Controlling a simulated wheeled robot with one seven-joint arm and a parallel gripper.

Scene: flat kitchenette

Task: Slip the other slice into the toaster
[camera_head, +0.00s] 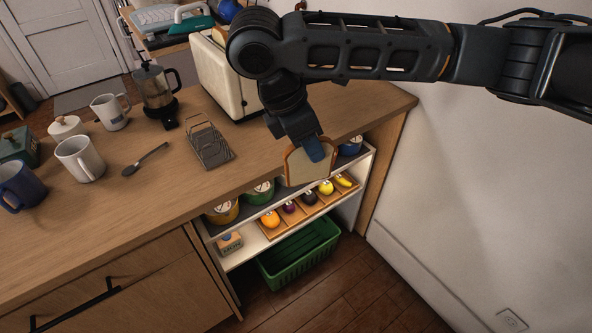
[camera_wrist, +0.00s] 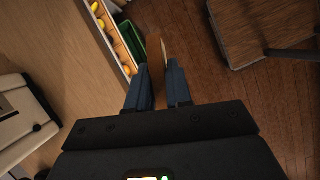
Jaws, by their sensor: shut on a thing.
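A slice of bread (camera_head: 305,167) with a brown crust hangs upright from my gripper (camera_head: 314,149), just off the front edge of the counter. In the wrist view the slice (camera_wrist: 155,50) shows edge-on between the two blue fingers of my gripper (camera_wrist: 159,82), which are shut on it. The cream toaster (camera_head: 220,75) stands on the counter behind my arm, which hides part of it, including its top right. A corner of the toaster (camera_wrist: 22,115) also shows at the left of the wrist view.
An empty wire rack (camera_head: 209,146) stands left of the slice, with a spoon (camera_head: 146,159), mugs (camera_head: 80,158) and a glass coffee pot (camera_head: 155,87) beyond. Below are a shelf with a fruit tray (camera_head: 300,213) and a green crate (camera_head: 300,254). A white wall (camera_head: 480,180) is at the right.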

